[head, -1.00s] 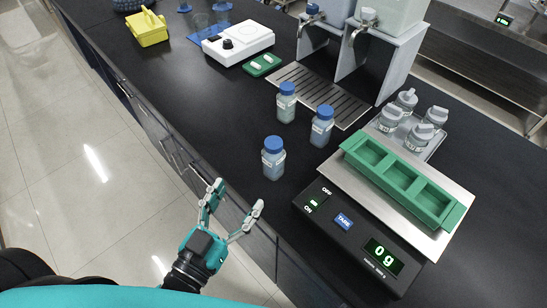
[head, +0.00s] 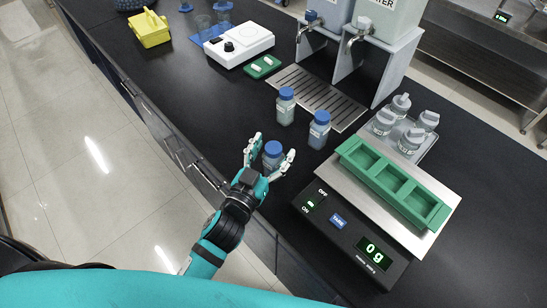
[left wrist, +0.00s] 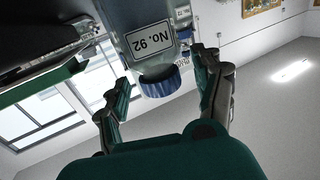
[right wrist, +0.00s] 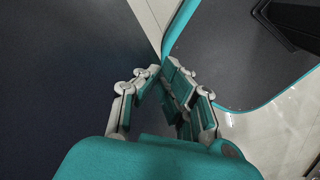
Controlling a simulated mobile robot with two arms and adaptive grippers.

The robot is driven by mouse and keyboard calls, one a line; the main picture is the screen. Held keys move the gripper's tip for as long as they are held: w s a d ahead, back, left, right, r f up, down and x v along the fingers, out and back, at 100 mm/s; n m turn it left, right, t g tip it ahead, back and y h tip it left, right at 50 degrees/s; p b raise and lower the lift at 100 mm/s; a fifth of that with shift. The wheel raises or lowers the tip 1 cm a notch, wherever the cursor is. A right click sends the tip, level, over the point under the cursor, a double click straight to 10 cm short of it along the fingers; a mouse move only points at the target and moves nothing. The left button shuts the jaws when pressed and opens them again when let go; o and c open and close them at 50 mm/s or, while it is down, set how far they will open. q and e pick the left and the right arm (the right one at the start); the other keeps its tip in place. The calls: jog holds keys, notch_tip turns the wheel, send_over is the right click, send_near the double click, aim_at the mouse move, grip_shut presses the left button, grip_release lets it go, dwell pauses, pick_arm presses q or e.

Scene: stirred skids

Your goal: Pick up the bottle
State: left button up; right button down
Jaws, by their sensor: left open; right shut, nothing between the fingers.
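A clear bottle with a blue cap (head: 273,149) stands near the bench's front edge.
A scale (head: 340,222) reading 0 g carries a green three-part tray (head: 393,181). Several clear lidded jars stand on a small tray (head: 428,148). Dispensers with taps (head: 357,35), a drip grate (head: 318,93) and a white hotplate (head: 238,44) are farther back.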

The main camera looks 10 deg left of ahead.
pick_arm(q)
jog(key=shift+w+d+f, duration=0.1)
jog(key=shift+w+d, duration=0.05)
jog(key=shift+w, duration=0.45)
jog(key=shift+s, duration=0.1)
jog(key=shift+c, duration=1.2)
grip_shut()
